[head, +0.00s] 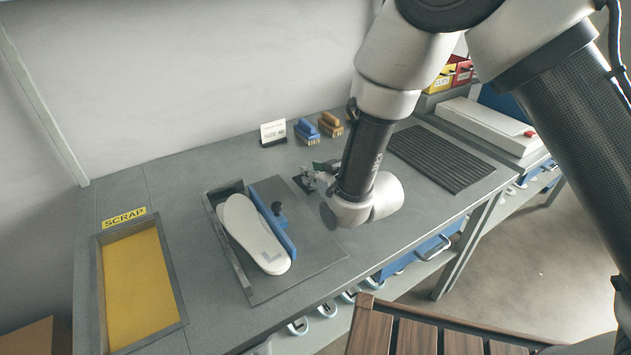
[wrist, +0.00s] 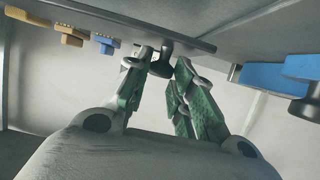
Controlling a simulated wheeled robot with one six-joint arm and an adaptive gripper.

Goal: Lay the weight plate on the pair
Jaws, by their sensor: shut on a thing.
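The pair of white insoles (head: 250,232) lies stacked in a grey tray (head: 220,234) on the bench, with a blue bar (head: 272,220) carrying a black knob along its right side. My gripper (head: 316,178) is to the right of and behind the pair. In the wrist view, my gripper (wrist: 160,75) is shut on the black knob (wrist: 163,64) of a thin dark plate, the weight plate (wrist: 120,22). In the head view the plate is mostly hidden by my gripper and arm. I cannot tell whether it touches the bench.
A blue brush (head: 304,131) and a brown brush (head: 331,124) stand behind my gripper beside a white size card (head: 273,132). A ribbed black mat (head: 440,160) is at right. The yellow scrap bin (head: 138,290) is at left. Bench between gripper and tray is clear.

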